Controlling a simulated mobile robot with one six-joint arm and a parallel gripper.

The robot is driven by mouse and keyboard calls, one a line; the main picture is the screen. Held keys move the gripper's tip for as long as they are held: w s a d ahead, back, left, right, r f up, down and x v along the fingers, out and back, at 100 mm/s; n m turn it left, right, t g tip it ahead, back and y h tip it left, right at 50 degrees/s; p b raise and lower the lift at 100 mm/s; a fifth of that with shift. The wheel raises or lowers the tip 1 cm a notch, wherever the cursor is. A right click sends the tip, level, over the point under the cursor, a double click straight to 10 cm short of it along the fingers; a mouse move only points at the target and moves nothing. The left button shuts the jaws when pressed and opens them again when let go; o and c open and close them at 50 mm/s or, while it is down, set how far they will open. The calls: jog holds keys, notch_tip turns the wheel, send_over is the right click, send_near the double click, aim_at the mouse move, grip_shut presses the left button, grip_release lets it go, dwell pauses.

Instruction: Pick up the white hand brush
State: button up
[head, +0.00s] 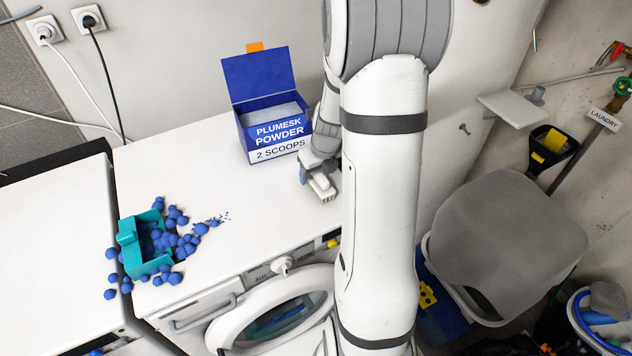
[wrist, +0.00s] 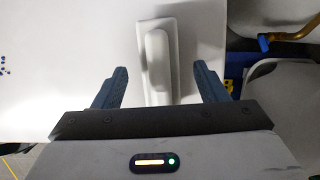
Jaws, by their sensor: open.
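The white hand brush (wrist: 158,45) lies on the white machine top, its long body pointing away from my wrist camera. In the head view the brush (head: 323,187) shows only in part, close to the front edge and half hidden by my arm. My gripper (wrist: 161,76) is open, with one dark finger on each side of the brush's near part and a gap on both sides. I cannot tell how high the fingers are above the top.
A blue powder box (head: 268,132) with its lid up stands behind the brush. A tipped teal tub (head: 140,250) with spilled blue balls lies to the left. A grey-lidded bin (head: 510,240) stands right of the machine.

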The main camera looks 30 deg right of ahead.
aim_at(317, 178)
jog(key=shift+x, duration=1.4)
jog(key=shift+s+f, duration=0.1)
jog(key=shift+f, duration=0.15)
jog(key=c, duration=1.2)
notch_tip(317, 178, up, 11)
jog(key=shift+f+p, duration=0.2)
jog(key=shift+p, duration=0.1)
